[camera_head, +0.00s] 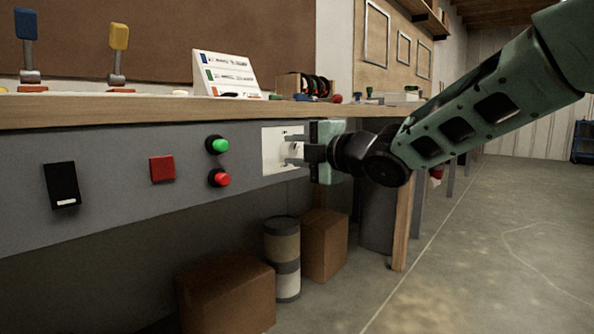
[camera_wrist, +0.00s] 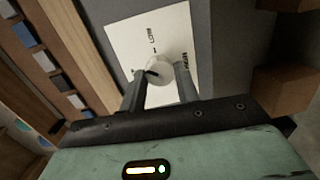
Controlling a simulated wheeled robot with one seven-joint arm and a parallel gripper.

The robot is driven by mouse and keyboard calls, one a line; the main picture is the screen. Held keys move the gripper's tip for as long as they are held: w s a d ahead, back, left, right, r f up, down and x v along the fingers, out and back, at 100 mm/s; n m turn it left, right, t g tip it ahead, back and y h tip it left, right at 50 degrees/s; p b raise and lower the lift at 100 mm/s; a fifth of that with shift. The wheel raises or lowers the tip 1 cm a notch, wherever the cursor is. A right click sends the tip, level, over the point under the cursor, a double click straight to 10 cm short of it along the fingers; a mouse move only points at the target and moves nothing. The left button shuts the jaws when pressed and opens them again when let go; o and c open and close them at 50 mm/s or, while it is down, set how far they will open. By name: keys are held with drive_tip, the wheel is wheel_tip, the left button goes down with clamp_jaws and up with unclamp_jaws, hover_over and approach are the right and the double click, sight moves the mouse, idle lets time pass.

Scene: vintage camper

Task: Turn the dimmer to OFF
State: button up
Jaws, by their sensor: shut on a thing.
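The dimmer is a round pale knob (camera_wrist: 158,73) on a white plate (camera_head: 272,150) set in the grey front panel under the bench top. In the wrist view the white plate (camera_wrist: 140,38) carries printed marks, one reading like "LOW", another too small to read surely. My gripper (camera_head: 290,150) reaches the plate from the right. In the wrist view its two fingers (camera_wrist: 160,88) stand on either side of the knob, shut on it. A dark mark shows on the knob's left side. In the head view the fingers partly hide the knob.
Left of the plate are a green button (camera_head: 217,145), a red button (camera_head: 219,178), a red square (camera_head: 162,168) and a black rocker switch (camera_head: 62,185). The wooden bench edge (camera_head: 150,110) runs just above. Boxes (camera_head: 226,298) and a canister (camera_head: 283,258) stand below. The floor at right is clear.

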drive_tip(key=n+b, duration=0.2)
drive_tip(key=b, duration=0.1)
drive_tip(key=n+b, duration=0.3)
drive_tip(key=shift+f+t, duration=0.3)
drive_tip(key=shift+f, duration=0.1)
drive_tip(key=shift+r+n+b, duration=0.15)
drive_tip(key=shift+n+b, duration=0.75)
drive_tip(key=shift+b, duration=0.3)
drive_tip(key=o, duration=1)
drive_tip(key=shift+c, duration=0.2)
drive_tip(key=shift+r, duration=0.1)
